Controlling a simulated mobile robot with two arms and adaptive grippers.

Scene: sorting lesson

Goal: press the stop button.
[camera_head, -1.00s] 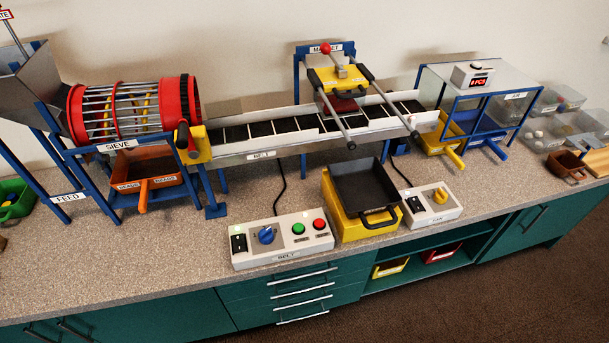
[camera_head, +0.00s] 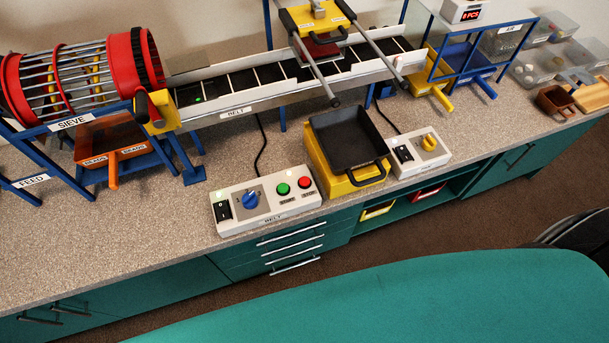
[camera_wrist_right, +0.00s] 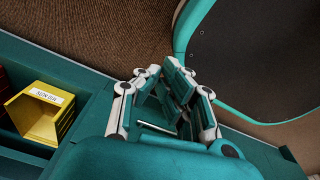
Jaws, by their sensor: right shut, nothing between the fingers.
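The red stop button (camera_head: 306,182) is at the right end of the white belt control box (camera_head: 270,219), at the front of the counter. A green start button (camera_head: 283,189) sits just left of it, then a blue knob (camera_head: 250,200) and a black switch (camera_head: 222,211). Nothing covers the stop button. My right gripper (camera_wrist_right: 172,92) shows in the right wrist view, shut and empty, in front of the teal cabinet fronts and away from the buttons. The control box is not in that view. My left gripper is not in view.
A yellow bin with a black tray (camera_head: 350,140) stands right of the box, beside a second control box (camera_head: 420,155). The belt conveyor (camera_head: 240,107) runs behind, with a small green item (camera_head: 197,99) on it. Counter left of the box is clear.

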